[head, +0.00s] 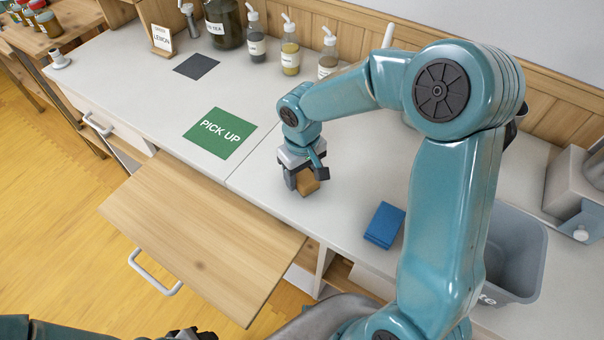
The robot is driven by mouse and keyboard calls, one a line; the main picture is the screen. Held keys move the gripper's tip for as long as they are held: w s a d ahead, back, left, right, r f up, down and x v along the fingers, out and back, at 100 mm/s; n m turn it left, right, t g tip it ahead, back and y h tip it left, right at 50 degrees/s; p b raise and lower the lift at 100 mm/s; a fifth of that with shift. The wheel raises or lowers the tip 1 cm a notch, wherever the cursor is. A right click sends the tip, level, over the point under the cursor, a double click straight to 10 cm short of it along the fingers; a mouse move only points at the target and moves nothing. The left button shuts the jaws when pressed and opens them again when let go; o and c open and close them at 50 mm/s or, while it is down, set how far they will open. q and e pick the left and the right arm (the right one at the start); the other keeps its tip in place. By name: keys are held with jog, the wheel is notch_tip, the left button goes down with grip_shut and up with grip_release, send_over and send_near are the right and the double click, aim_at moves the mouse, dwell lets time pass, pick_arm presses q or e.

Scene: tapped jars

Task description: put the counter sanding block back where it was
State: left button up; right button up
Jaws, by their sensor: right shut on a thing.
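The sanding block, a small tan-brown block (308,187), is between the fingers of my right gripper (304,180). My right gripper points down over the counter (345,165), right of the green "PICK UP" mat (220,133), and is shut on the block. The fingers hide part of the block. I cannot tell whether its underside touches the counter. A dark part of my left gripper (190,334) shows at the bottom edge; its fingers are too cut off to judge.
A blue block or cloth (384,225) lies right of my gripper. A dark grey square (196,66) lies at the back left, near a "LEMON" sign (162,38) and several bottles (290,55). A grey bin (522,255) is at right. A wooden pull-out board (200,235) juts out in front.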

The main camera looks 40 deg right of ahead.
jog(key=shift+w+f, duration=0.15)
jog(key=shift+f, duration=0.4)
jog(key=shift+r, duration=0.1)
jog(key=o, duration=0.9)
jog(key=shift+f, duration=0.25)
jog(key=shift+o, duration=0.2)
jog(key=shift+r, duration=0.15)
